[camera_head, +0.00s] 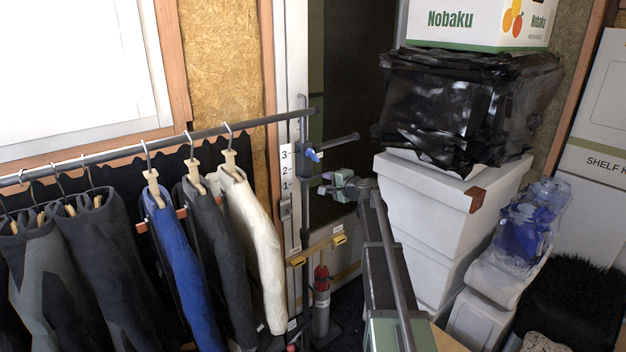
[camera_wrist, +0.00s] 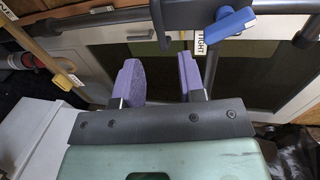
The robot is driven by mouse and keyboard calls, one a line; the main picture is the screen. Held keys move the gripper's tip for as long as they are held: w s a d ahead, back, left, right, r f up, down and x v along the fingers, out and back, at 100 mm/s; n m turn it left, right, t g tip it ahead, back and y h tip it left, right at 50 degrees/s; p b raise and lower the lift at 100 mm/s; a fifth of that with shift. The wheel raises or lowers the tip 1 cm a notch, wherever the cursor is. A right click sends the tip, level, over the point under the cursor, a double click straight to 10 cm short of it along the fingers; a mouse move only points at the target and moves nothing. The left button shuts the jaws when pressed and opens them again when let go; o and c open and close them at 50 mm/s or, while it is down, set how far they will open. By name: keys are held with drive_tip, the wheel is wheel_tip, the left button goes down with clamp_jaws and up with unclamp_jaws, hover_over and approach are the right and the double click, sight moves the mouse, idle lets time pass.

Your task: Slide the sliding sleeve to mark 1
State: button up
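A dark sleeve with a blue lever (camera_head: 313,155) sits on the vertical dark post (camera_head: 305,205) of the clothes rack. A dark bar (camera_head: 335,142) sticks out right from it. A white scale strip (camera_head: 285,172) left of the post reads 3, 2, 1 from top to bottom; the lever is about level with 3. My gripper (camera_head: 328,183) is right of the post and below the lever, apart from both. In the wrist view its purple fingers (camera_wrist: 160,80) are spread with nothing between them. The blue lever (camera_wrist: 230,25) shows beyond them, by a label reading TIGHT.
Several garments, including a blue one (camera_head: 178,260) and a cream one (camera_head: 258,250), hang from the rail (camera_head: 150,150) to the left. White bins (camera_head: 440,220) with a black-wrapped bundle (camera_head: 465,105) stand right of my arm.

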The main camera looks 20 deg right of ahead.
sight(314, 178)
drive_tip(key=b+x, duration=0.1)
drive_tip(key=x, duration=0.8)
drive_tip(key=shift+w+b, duration=0.1)
drive_tip(key=shift+b, duration=0.25)
clamp_jaws()
